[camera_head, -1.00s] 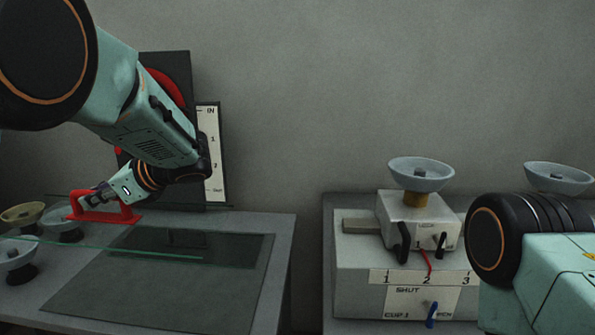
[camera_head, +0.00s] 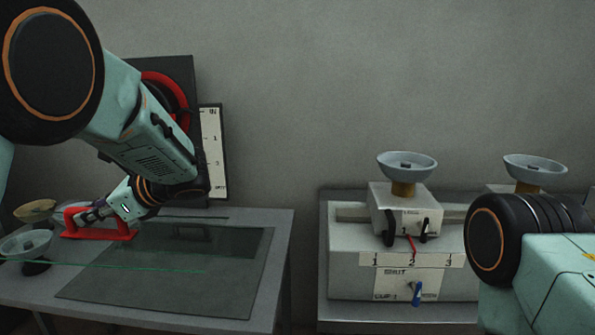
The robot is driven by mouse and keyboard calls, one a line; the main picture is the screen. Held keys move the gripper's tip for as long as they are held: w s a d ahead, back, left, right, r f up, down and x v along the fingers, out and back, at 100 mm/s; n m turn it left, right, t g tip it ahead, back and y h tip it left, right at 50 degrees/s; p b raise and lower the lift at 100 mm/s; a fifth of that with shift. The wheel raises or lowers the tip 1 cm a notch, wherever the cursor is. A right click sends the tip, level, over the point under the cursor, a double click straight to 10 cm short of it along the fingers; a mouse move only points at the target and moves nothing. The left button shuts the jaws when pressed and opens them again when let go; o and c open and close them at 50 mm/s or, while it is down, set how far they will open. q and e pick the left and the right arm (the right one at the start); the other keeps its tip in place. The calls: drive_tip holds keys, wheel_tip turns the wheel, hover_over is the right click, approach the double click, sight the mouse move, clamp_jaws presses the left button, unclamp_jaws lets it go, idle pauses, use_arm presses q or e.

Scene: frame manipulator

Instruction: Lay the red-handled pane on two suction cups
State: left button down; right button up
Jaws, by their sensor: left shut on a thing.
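The clear pane shows mainly as a thin green edge line (camera_head: 130,267) over the left table, reaching out of view at the left. Its red handle (camera_head: 104,234) is at the left. My left gripper (camera_head: 84,217) is shut on this handle. Suction cups stand by the pane: a grey one (camera_head: 24,244) and a tan one (camera_head: 36,209). I cannot tell whether the pane touches them. Two more grey cups, one (camera_head: 407,162) and another (camera_head: 535,172), stand on the right bench. My right arm shows at the right edge, but its gripper is out of view.
A dark see-through sheet (camera_head: 175,285) lies on the left table (camera_head: 270,300). A dark board with a red ring (camera_head: 165,95) and a white scale (camera_head: 212,150) stand behind. The right bench holds a grey unit (camera_head: 350,255) with a blue lever (camera_head: 417,295). A gap separates the tables.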

sight(88, 256)
use_arm(q)
drive_tip(key=s+f+g, duration=0.1)
drive_tip(key=f, duration=0.1)
drive_tip(key=s+f+n+g, duration=0.1)
drive_tip(key=f, duration=0.2)
drive_tip(key=s+a+f+n, duration=0.1)
drive_tip(key=f, duration=0.1)
drive_tip(key=shift+s+f+g, duration=0.1)
drive_tip(key=shift+f+g, duration=0.2)
drive_tip(key=shift+g, duration=0.1)
drive_tip(key=s+d+f+n+g+h, duration=0.4)
drive_tip(key=s+d+f+n+g, duration=0.2)
drive_tip(key=s+f+n+g, duration=0.3)
drive_tip(key=s+d+f+n+t+h+b, duration=0.1)
drive_tip(key=d+n+t+h, duration=0.6)
drive_tip(key=n, duration=0.9)
drive_tip(key=s+d+f+n+t+h+b, duration=0.1)
drive_tip(key=d+n+t+h, duration=0.6)
drive_tip(key=n+t+h, duration=0.4)
drive_tip(key=n+h, duration=0.2)
drive_tip(key=n, duration=0.4)
drive_tip(key=shift+s+d+f+h+b, duration=0.15)
drive_tip(key=shift+d+f+h+b, duration=0.15)
drive_tip(key=shift+f+h, duration=0.1)
use_arm(e)
drive_tip(key=f, duration=0.2)
drive_tip(key=shift+w+a+f, duration=0.15)
drive_tip(key=shift+w+f, duration=0.15)
drive_tip(key=shift+w, duration=0.05)
